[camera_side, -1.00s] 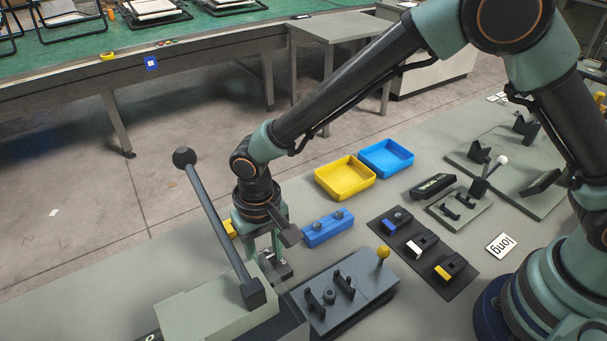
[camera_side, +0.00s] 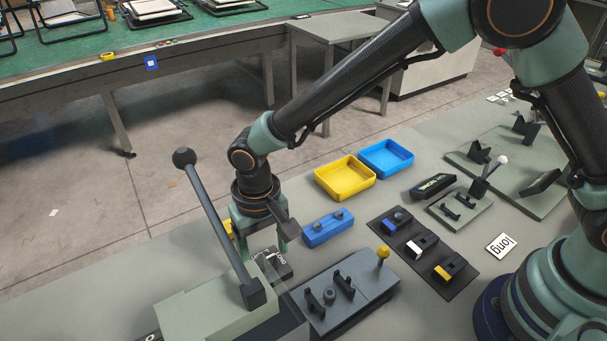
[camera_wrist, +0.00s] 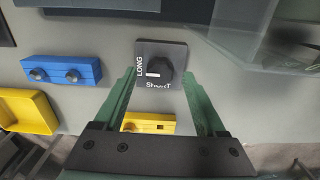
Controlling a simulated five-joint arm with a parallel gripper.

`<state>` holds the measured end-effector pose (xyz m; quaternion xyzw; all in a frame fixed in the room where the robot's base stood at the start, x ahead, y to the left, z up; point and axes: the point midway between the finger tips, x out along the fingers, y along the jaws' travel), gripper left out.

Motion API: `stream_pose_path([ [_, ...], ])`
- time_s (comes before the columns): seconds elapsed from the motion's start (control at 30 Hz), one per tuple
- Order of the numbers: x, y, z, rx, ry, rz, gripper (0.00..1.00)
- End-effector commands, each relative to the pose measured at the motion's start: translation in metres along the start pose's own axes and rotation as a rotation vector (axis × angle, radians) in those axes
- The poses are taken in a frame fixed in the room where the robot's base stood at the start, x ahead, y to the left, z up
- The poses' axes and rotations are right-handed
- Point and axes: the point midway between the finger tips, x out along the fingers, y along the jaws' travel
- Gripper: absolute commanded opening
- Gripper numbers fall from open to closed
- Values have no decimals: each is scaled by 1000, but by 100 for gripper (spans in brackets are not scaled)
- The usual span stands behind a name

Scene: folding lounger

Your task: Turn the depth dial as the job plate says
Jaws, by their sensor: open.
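The depth dial (camera_wrist: 162,70) is a dark knob on a grey square plate marked LONG on its left side and SHORT along its lower edge in the wrist view. A short white mark on the knob lies on its left, toward LONG. In the side view the dial plate (camera_side: 274,264) is partly hidden behind the press block and my gripper. In the side view my gripper (camera_side: 262,236) is above the dial.
A long-levered press (camera_side: 215,305) stands close in front of the dial. A blue block (camera_side: 327,231) and a grey fixture with a yellow knob (camera_side: 350,290) are to the right. Yellow (camera_side: 345,178) and blue (camera_side: 387,158) trays lie behind. A yellow block (camera_wrist: 148,123) is near the dial.

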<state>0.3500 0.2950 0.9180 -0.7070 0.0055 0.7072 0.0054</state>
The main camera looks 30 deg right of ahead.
Motion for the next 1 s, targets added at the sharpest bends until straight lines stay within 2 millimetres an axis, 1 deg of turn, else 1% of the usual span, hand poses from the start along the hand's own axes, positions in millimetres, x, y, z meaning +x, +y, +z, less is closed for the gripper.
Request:
stream_pose_path([
  [0.3, -64, -1, -1, 0, 5, -4, 73],
  [0.4, -82, 0, -1, 1, 4, -3, 73],
  [0.5, -96, 0, -1, 1, 4, -3, 73],
  [0.6, -105, 0, 0, 1, 2, -2, 73],
  [0.7, -109, 0, 0, 1, 1, -1, 73],
  [1.0, -110, 0, 0, 1, 1, -1, 73],
])
